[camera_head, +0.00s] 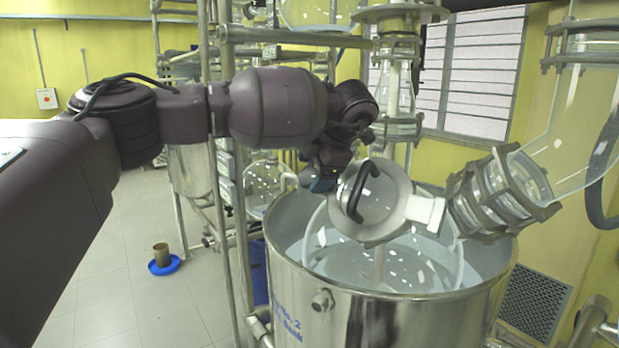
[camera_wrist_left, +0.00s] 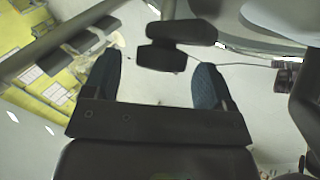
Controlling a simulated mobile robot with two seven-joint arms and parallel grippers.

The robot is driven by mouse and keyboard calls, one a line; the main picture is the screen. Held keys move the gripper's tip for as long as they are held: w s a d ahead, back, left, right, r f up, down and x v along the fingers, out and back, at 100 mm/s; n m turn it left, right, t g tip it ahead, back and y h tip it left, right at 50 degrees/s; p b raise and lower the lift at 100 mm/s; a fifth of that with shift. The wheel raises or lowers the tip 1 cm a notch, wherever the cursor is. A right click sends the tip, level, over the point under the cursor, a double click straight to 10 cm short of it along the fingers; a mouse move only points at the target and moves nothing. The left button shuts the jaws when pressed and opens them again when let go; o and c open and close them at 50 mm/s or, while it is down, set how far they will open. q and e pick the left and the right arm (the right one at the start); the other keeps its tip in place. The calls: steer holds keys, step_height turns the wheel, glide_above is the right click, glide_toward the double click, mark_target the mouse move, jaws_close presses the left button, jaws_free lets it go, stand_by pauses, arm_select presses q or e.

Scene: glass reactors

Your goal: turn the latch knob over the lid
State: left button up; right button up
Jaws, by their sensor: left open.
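The round metal lid (camera_head: 384,212) sits over the glass vessel, with a dark curved handle (camera_head: 353,192) on its left part. My left gripper (camera_head: 323,183) is just left of the lid in the head view, partly hidden behind my own wrist. In the left wrist view my left gripper (camera_wrist_left: 157,78) is open, its two fingers wide apart. A dark T-shaped knob (camera_wrist_left: 172,56) lies between and just beyond the fingertips, nearer the right finger. No contact with it shows. I cannot tell which part in the head view this knob is. My right gripper is not in view.
A steel tub (camera_head: 390,322) surrounds the glass vessel. A clamped glass joint (camera_head: 497,192) is close right of the lid, and a vertical glass column (camera_head: 397,75) rises behind it. Steel frame poles (camera_head: 232,235) stand to the left. The floor farther left is mostly open.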

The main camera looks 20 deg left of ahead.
arm_select(q)
steer(key=v, duration=0.8)
steer(key=shift+r+b, duration=0.2)
steer(key=shift+b, duration=0.2)
steer(key=shift+s+d, duration=0.1)
